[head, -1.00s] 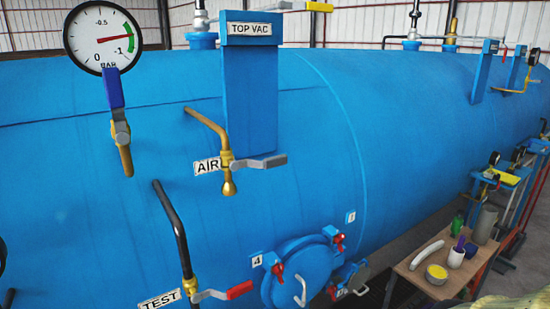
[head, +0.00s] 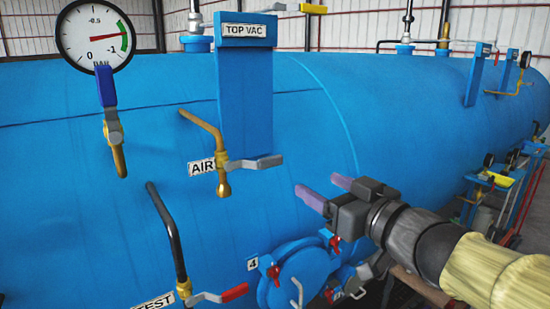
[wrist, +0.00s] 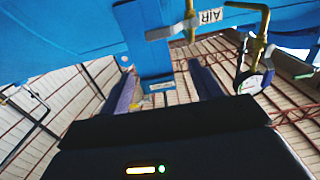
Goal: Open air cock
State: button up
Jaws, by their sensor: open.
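The air cock (head: 222,170) is a brass valve on a bent brass pipe, beside the white AIR label (head: 201,168). Its grey lever handle (head: 255,162) points right, roughly level, across the foot of the blue TOP VAC bracket. My gripper (head: 326,191) is open and empty, to the right of and a little below the handle, apart from it. In the wrist view the two purple fingers (wrist: 165,92) are spread. There the grey handle (wrist: 172,31) and brass valve (wrist: 256,48) lie beyond the fingertips, upside down.
A round pressure gauge (head: 93,37) with a blue-handled valve is at upper left. The TEST valve (head: 184,290) with a red-tipped lever is below. A round hatch (head: 292,278) with red clamps lies under my gripper. The blue tank wall (head: 330,120) is behind everything.

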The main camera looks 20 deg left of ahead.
aim_at(272, 158)
jog(key=p+x, duration=0.4)
jog(key=x, duration=1.3)
jog(key=shift+w+a, duration=0.1)
jog(key=shift+w, duration=0.15)
jog(key=c, duration=1.1)
